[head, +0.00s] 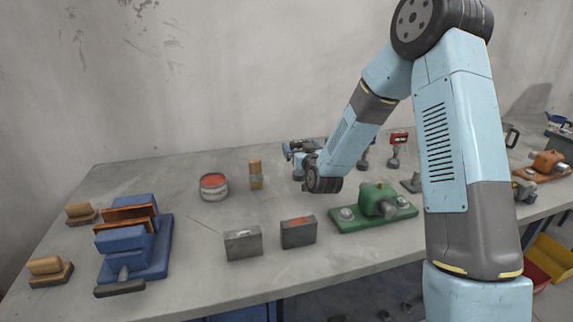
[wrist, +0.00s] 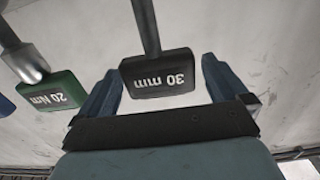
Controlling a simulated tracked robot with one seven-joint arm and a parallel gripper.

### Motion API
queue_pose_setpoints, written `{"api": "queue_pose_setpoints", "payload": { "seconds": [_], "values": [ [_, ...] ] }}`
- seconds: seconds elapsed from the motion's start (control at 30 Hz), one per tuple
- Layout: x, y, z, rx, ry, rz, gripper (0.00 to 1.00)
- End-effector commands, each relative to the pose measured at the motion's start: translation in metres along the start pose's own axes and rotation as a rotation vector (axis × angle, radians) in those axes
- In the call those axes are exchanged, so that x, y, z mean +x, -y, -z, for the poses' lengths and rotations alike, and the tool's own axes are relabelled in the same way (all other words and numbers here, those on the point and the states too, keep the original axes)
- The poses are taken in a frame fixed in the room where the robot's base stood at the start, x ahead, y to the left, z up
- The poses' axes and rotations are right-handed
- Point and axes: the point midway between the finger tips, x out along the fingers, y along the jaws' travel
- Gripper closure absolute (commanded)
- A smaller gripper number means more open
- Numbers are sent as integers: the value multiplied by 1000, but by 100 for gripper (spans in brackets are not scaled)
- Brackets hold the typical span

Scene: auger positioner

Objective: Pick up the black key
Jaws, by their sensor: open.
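The black key is a dark block with white "30 mm" lettering and a grey shaft; its head (wrist: 158,75) shows in the middle of the wrist view, with the lettering upside down. My gripper (wrist: 161,68) is open, with one blue finger on each side of the black head. I cannot tell how deep the head sits between the fingers. A green key (wrist: 50,91) marked "20 Nm" stands to the left, outside the fingers. In the head view my arm's end hides the black key.
On the bench (head: 150,172) are a green fixture (head: 345,219), two grey boxes (head: 243,243) (head: 298,232), a can (head: 213,188) and a blue vise-like block (head: 150,259). Red-topped tools (head: 398,138) stand right of my arm's end.

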Motion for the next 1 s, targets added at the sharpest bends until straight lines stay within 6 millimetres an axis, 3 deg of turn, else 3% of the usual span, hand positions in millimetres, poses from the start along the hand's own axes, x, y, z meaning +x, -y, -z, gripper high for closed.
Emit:
{"api": "queue_pose_setpoints", "payload": {
  "seconds": [0.2,0.47,1.0],
  "values": [
    [22,0,0,1,-1,0,0],
    [24,0,0,1,0,0,0],
    [24,0,0,0,0,0,51]
  ]
}}
